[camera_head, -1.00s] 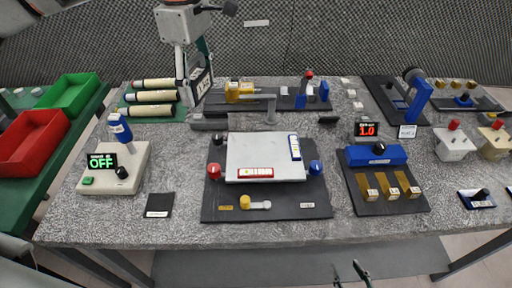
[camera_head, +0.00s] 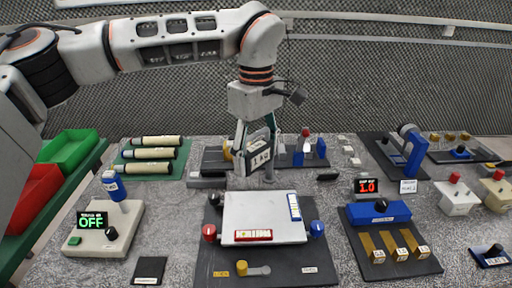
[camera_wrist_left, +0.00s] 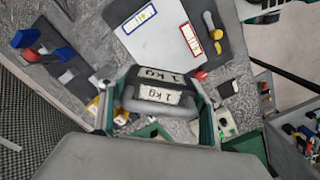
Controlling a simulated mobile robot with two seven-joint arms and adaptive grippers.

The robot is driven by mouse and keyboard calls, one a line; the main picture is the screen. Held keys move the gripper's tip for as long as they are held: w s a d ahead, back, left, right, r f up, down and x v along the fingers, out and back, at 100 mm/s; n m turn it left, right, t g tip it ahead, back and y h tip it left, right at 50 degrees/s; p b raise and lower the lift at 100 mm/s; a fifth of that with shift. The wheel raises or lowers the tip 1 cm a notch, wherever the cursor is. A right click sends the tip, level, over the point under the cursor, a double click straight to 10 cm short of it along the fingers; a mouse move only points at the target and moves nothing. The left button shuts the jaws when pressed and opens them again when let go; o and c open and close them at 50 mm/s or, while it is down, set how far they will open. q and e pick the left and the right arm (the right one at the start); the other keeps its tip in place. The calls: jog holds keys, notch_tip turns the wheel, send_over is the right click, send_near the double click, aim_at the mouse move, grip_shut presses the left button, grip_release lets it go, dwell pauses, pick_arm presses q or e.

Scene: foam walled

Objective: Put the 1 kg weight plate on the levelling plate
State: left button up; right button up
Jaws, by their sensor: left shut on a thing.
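My left gripper (camera_head: 256,150) is shut on the grey 1 kg weight plate (camera_head: 259,158), which carries white "1 kg" labels. It holds it in the air behind and above the levelling plate, apart from it. In the left wrist view the weight plate (camera_wrist_left: 157,92) sits between the gripper fingers (camera_wrist_left: 160,112). The levelling plate (camera_head: 262,212) is a white slab on a dark base (camera_head: 265,279), with a red-framed and a blue-framed level on it. It also shows in the left wrist view (camera_wrist_left: 165,40). My right gripper is out of view.
Red (camera_head: 209,232), blue (camera_head: 317,228) and black knobs stand around the slab, with a yellow-knobbed lever (camera_head: 243,268) in front. A control box (camera_head: 105,225) reading OFF stands left. Cream tubes (camera_head: 155,154) lie behind it.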

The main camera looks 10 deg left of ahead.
aim_at(256, 208)
pick_arm(q)
notch_tip(256, 208, down, 14)
jog(key=shift+r, duration=0.15)
dwell(0.5)
jog(key=o, duration=2.1)
jog(key=shift+f, duration=0.2)
notch_tip(256, 208, up, 12)
jog(key=shift+r, duration=0.15)
